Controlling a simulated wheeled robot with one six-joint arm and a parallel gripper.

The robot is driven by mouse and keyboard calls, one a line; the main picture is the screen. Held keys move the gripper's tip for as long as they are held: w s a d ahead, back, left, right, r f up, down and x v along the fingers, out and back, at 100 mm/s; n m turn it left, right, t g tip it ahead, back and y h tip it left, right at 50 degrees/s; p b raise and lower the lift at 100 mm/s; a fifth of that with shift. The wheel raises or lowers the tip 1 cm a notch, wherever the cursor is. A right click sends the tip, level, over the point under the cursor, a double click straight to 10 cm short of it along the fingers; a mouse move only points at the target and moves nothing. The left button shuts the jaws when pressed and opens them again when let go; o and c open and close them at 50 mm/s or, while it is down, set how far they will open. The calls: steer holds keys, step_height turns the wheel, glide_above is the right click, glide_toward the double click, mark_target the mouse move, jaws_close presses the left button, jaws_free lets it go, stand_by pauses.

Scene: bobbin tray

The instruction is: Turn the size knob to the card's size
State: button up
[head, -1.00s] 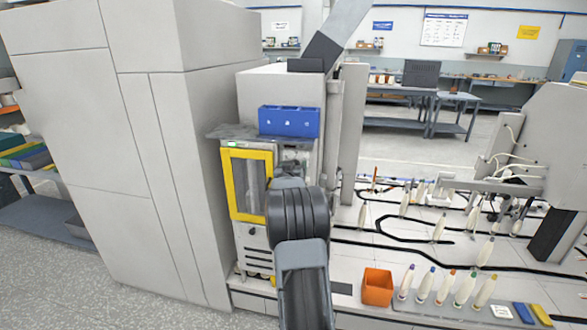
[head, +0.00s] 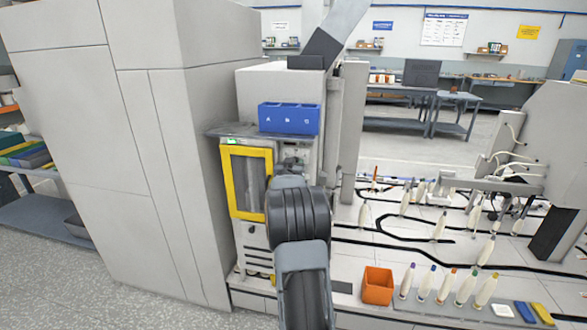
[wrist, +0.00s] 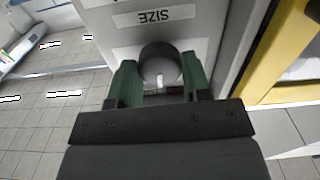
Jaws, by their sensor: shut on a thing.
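In the wrist view, the size knob (wrist: 160,66) is a dark round knob with a white pointer mark. It sits on a light panel under an upside-down label reading SIZE (wrist: 152,16). My gripper (wrist: 160,80) has its two green fingers on either side of the knob and is shut on it. In the head view my arm covers the gripper and the knob. The size card cannot be made out in either view.
A yellow-framed door (head: 246,184) is left of my arm, and a blue box (head: 288,119) marked with letters sits on top of the machine. An orange bin (head: 377,286) and several bobbins (head: 447,286) stand at the right. A tall grey cabinet (head: 110,150) bounds the left.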

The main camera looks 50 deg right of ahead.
steer(key=m+b, duration=0.7)
steer(key=m, duration=0.3)
steer(key=shift+s+f+b, duration=0.1)
steer(key=shift+b, duration=0.25)
steer(key=shift+m, duration=0.4)
steer(key=o, duration=0.9)
steer(key=shift+o, duration=0.2)
steer(key=shift+a, duration=0.1)
steer(key=v, duration=1.3)
steer(key=shift+s+a+b, duration=0.2)
steer(key=shift+a+b, duration=0.05)
steer(key=shift+b, duration=0.2)
